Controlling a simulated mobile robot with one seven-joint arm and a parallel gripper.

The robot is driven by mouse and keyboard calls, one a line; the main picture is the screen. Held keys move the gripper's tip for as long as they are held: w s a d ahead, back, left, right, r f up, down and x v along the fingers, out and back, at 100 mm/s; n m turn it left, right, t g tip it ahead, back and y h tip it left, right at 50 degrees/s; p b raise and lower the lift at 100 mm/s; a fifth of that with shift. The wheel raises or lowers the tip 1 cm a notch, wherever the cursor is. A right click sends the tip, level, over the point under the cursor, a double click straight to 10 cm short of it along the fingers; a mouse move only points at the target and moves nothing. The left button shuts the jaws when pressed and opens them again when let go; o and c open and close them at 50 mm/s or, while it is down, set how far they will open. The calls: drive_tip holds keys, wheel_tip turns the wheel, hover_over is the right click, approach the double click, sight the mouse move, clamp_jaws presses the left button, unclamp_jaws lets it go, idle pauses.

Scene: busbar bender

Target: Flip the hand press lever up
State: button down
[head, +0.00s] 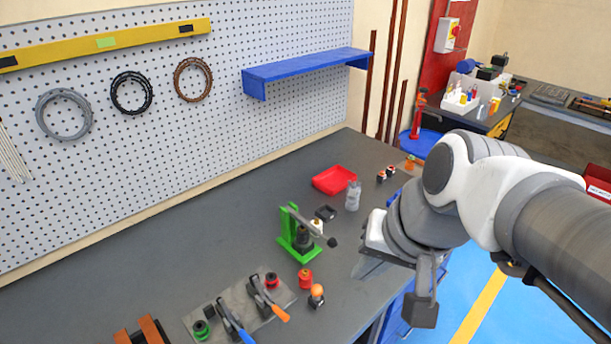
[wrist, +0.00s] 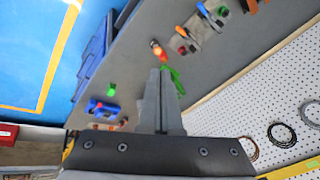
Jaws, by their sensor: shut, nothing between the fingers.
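The green hand press (head: 285,240) stands upright on the grey workbench, near the middle of the head view. Its grey lever (head: 308,224) slopes down to the right from the top of the green post and ends in a dark knob (head: 332,242). My gripper (head: 366,268) is to the right of the press, apart from the knob, near the bench's front edge. In the wrist view my gripper (wrist: 160,78) is shut and empty. A green part of the press (wrist: 176,80) shows just beyond the fingertips, which hide much of the press there.
The workbench (head: 180,240) carries a red tray (head: 334,180) and a clear bottle (head: 353,196) behind the press. A red-capped part (head: 306,279), an orange-topped part (head: 317,295) and a plate with toggle clamps (head: 240,308) are in front. A blue shelf (head: 305,68) hangs behind.

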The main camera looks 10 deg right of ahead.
drive_tip(key=w+a+f+m+y+b, duration=0.3)
drive_tip(key=w+f+m+y+b, duration=0.4)
drive_tip(key=f+m+b, duration=0.6)
drive_tip(key=w+d+f+m+t+h+b, duration=0.2)
drive_tip(key=w+d+f+m+t+b, duration=0.4)
drive_tip(key=w+d+f+m+b, duration=0.2)
drive_tip(key=w+d+f+m, duration=0.2)
drive_tip(key=d+f+m, duration=0.1)
drive_tip(key=d+f, duration=0.1)
drive_tip(key=shift+w+f, duration=0.3)
drive_tip(key=shift+f, duration=0.1)
